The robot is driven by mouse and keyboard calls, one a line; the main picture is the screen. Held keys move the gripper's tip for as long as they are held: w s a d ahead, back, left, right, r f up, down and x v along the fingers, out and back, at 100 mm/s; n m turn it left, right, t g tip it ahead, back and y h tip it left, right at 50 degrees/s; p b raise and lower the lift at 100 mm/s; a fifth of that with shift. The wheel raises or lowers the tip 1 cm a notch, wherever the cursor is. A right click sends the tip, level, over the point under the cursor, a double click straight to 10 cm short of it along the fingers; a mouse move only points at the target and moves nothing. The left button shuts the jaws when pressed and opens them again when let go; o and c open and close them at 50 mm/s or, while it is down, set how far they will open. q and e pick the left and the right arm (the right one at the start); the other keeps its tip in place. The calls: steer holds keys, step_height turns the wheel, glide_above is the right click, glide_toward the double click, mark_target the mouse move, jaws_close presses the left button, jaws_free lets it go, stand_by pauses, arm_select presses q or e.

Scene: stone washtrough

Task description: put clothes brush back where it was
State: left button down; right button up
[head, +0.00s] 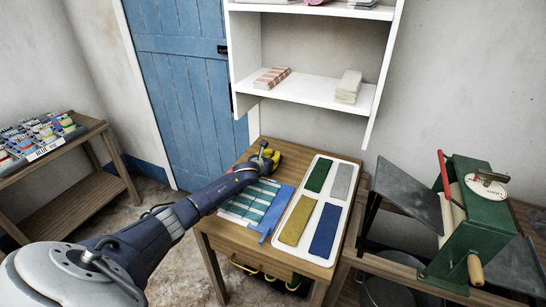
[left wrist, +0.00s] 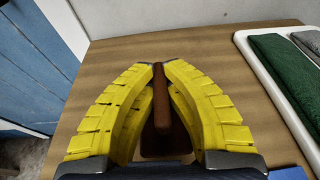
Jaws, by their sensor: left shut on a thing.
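The clothes brush appears in the left wrist view as a brown wooden piece (left wrist: 158,112), narrow at the top and wider lower down. My left gripper (left wrist: 158,68) has its yellow fingers closed around the narrow part. In the head view my left gripper (head: 270,158) is at the far end of the small wooden table (head: 222,233), just left of the white tray. The brush is not clear there, and I cannot tell whether it touches the tabletop. My right gripper is not in view.
A white tray (head: 320,257) holds green, grey, yellow and blue pads. A white shelf (head: 310,92) hangs above. A green mangle (head: 472,225) stands right; a bench with tins (head: 55,165) stands left.

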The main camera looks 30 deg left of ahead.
arm_select(q)
steer(key=shift+f, duration=0.15)
steer(key=c, duration=1.5)
jaws_free()
steer(key=v, duration=1.2)
steer(key=shift+d+r, duration=0.1)
steer(key=shift+r, duration=0.1)
